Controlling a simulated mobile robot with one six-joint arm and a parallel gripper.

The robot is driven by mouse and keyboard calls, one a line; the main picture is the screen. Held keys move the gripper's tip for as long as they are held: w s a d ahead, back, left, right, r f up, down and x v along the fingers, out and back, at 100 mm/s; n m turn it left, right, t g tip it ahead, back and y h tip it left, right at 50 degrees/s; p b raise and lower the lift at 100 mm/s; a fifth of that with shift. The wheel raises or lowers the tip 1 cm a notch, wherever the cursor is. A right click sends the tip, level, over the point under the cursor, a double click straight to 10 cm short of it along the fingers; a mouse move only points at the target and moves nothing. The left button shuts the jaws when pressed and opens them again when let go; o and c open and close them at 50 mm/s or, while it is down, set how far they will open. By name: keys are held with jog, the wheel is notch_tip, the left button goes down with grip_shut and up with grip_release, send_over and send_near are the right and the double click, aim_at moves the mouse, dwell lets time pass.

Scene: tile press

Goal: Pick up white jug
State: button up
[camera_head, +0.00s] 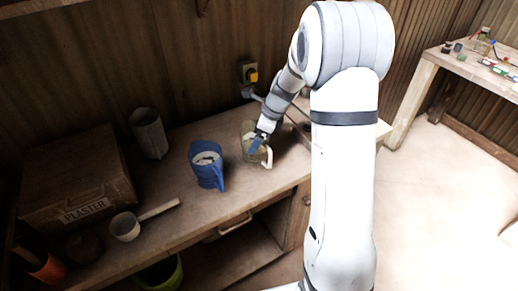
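A pale, yellowish-white jug (248,131) with a light handle stands on the wooden bench, right of the blue jug. My gripper (257,144) comes down from the upper right to the jug's rim and handle side, overlapping it in the picture. I cannot tell whether it touches the jug or whether its fingers are open or shut. The gripper covers part of the jug's mouth and upper wall. A blue jug (207,172) with pale contents and a handle on its right stands close to the left.
A grey-white cylindrical container (149,135) stands at the back left. A wooden box marked PLASTER (82,212) and a white scoop (127,226) are farther left. Bare bench top (190,215) lies in front of the jugs. A second table (455,63) stands at the right.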

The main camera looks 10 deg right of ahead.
jog(key=shift+w+r, duration=0.1)
jog(key=shift+r, duration=0.15)
